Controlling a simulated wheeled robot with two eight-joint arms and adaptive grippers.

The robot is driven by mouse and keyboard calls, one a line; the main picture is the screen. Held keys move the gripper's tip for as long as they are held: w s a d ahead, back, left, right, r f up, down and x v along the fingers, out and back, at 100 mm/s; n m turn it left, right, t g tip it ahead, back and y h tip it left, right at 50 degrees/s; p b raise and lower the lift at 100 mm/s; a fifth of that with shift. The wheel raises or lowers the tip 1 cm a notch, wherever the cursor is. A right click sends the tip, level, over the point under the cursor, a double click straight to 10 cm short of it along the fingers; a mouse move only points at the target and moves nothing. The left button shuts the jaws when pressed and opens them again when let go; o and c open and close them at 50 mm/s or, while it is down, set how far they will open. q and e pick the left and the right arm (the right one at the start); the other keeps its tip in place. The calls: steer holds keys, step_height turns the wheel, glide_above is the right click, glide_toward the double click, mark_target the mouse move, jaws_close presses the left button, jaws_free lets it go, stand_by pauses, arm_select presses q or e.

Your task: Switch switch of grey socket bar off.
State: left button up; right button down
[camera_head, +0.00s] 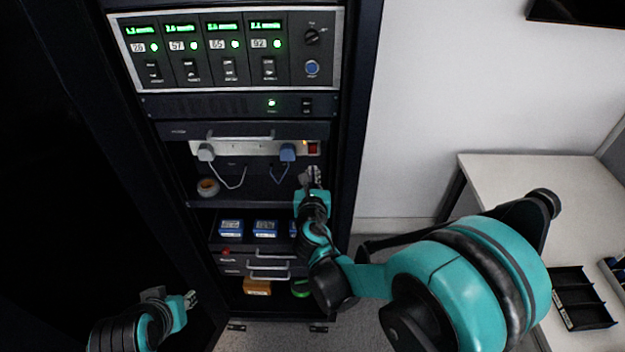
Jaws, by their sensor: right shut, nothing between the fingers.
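The grey socket bar (232,147) runs across a shelf bay of the dark rack, with two plugs in it. Its red switch (312,149) is at the right end; I cannot tell its rocker position. My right gripper (312,172) is shut and empty, just below the switch and apart from it in the picture. My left gripper (190,299) is low at the left, away from the bar, too small to tell whether it is open.
Two plugs, a left one (206,152) and a right one (288,152), have cables hanging below. A drawer handle (240,137) is above the bar. A roll (208,187) lies on the shelf. A desk (540,180) stands at right.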

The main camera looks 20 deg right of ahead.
mark_target(313, 148)
steer(key=x, duration=0.2)
steer(key=b+x, duration=0.1)
steer(key=x, duration=0.5)
steer(key=shift+r, duration=0.35)
steer(key=shift+w+d+r, duration=0.1)
steer(key=shift+w+d, duration=0.1)
steer(key=shift+w, duration=0.4)
